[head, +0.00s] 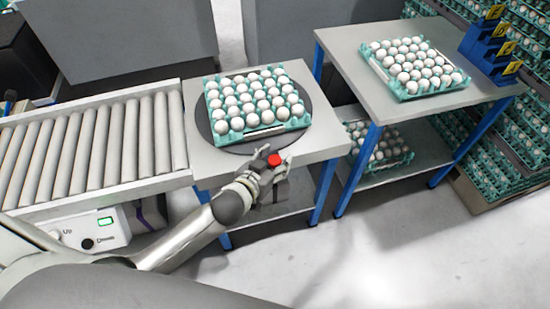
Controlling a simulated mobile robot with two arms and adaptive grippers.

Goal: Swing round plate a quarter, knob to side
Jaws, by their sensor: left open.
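The dark grey round plate (323,112) lies on the table at the end of the roller conveyor. A teal egg tray (266,132) full of white eggs sits on it and hides most of its surface. The red knob (274,160) shows near the plate's front edge. My left gripper (273,157) is open at the knob, its fingers near it on either side. I cannot tell whether they touch it. The gripper hides what is just below the knob. My right gripper is not in view.
The roller conveyor (90,148) adjoins the plate's table on the left. Another table (365,95) on the right bears a second egg tray (402,89) and blue holders (484,50) with yellow tags. Stacked trays stand at far right. The front floor is clear.

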